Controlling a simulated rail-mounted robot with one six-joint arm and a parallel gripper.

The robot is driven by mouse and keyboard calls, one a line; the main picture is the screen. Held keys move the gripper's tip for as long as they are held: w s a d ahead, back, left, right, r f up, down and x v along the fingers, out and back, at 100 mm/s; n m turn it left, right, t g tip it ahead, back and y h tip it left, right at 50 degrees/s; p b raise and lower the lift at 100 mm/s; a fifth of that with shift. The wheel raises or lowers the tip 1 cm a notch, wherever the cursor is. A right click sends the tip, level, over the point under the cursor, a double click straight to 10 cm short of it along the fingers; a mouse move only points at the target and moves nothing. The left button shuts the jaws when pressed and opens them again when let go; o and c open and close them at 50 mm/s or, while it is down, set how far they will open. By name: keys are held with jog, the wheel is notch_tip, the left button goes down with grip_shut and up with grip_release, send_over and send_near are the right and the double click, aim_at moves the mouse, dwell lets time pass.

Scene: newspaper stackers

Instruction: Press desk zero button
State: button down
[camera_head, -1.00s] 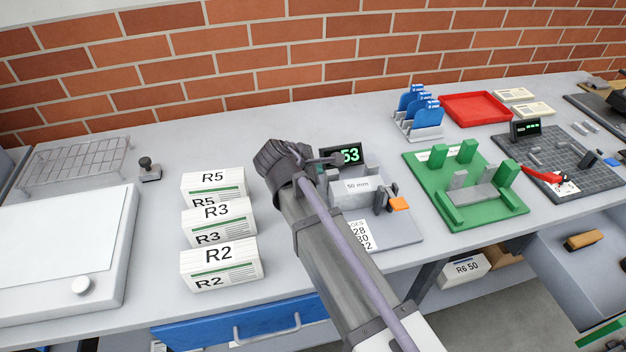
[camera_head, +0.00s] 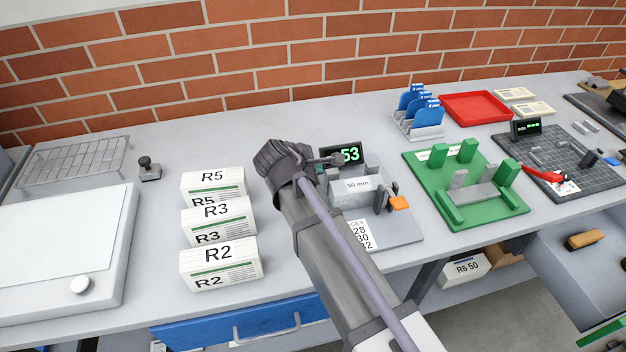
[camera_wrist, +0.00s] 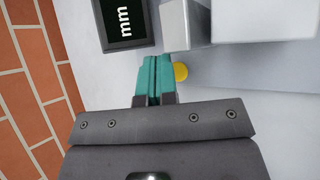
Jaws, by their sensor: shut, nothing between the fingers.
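A small round yellow button (camera_wrist: 181,72) shows in the wrist view, partly hidden at its left by my fingers. My gripper (camera_wrist: 152,58) has teal fingers, shut with nothing between them. Their tips are just left of the button in the picture; I cannot tell whether they touch it. The dark display (camera_wrist: 125,20) reading "mm" is beyond the fingertips. In the head view the display (camera_head: 350,154) shows a green "53" at the back of the grey measuring fixture (camera_head: 400,232). My arm hides part of the fixture, and the yellow button is not visible there.
A grey block (camera_wrist: 186,22) stands right beside the fingertips. The fixture holds a "50 mm" block (camera_head: 357,185) and an orange piece (camera_head: 399,203). Paper stacks (camera_head: 218,262) stand to the left, a green fixture (camera_head: 470,205) to the right. A brick wall (camera_head: 250,60) is behind.

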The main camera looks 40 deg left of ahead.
jog(key=shift+f, duration=0.3)
jog(key=shift+f+b, duration=0.5)
jog(key=shift+b, duration=0.1)
dwell(0.3)
jog(key=shift+r, duration=0.15)
jog(key=shift+r+p, duration=0.8)
jog(key=shift+p, duration=0.1)
notch_tip(320, 180, up, 5)
jog(key=p, duration=0.5)
dwell(0.4)
